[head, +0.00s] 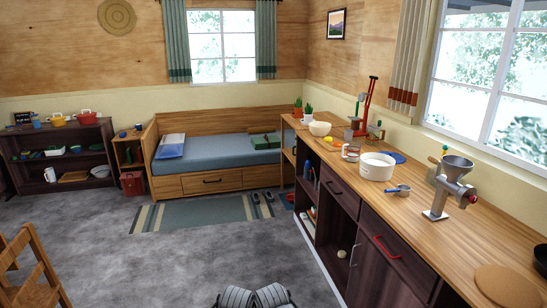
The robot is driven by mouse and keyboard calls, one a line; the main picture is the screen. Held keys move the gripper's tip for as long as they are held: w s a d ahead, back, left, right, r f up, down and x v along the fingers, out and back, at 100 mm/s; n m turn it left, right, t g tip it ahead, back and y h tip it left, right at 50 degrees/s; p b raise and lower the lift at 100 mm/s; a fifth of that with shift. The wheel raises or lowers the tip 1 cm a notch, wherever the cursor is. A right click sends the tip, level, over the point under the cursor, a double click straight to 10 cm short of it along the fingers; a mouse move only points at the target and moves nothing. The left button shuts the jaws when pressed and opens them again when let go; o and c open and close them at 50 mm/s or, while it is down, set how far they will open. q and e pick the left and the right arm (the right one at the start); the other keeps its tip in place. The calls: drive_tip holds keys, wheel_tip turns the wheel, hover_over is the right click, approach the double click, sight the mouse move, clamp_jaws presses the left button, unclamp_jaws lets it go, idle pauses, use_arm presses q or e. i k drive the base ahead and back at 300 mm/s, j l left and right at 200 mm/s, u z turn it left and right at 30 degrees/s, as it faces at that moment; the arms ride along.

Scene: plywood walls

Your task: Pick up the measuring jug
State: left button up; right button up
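I cannot pick out a measuring jug for certain. A small, clear-looking vessel (357,124) stands at the far part of the wooden counter (437,226), by the red lever press (369,98); it is too small to tell whether it is the jug. A small blue scoop or cup (403,190) with a handle lies on the counter in front of a white pot (377,167). Grey ribbed parts of mine show at the bottom middle edge. No gripper fingers can be made out, and nothing is seen held.
A metal grinder (449,185) stands on the near counter, with a round board (505,286) closer. A cream bowl (320,128) is at the far end. A bed (215,149) and low shelf (62,157) line the back. A wooden chair (30,265) stands left; the middle floor is clear.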

sight(353, 146)
drive_tip(key=i+z, duration=0.15)
drive_tip(key=i, duration=0.35)
drive_tip(key=i+j+z, duration=0.2)
drive_tip(key=i, duration=0.3)
drive_tip(key=i+j+z, duration=0.15)
drive_tip(key=i, duration=0.3)
drive_tip(key=i+j+z, duration=0.15)
drive_tip(key=i+z, duration=0.25)
drive_tip(key=i+j+z, duration=0.2)
drive_tip(key=z, duration=0.2)
drive_tip(key=i+j+z, duration=0.2)
drive_tip(key=j+z, duration=0.25)
drive_tip(key=i+j+z, duration=0.2)
drive_tip(key=z, duration=0.2)
drive_tip(key=i+j+z, duration=0.2)
drive_tip(key=j, duration=0.25)
drive_tip(key=j+z, duration=0.2)
drive_tip(key=j, duration=0.25)
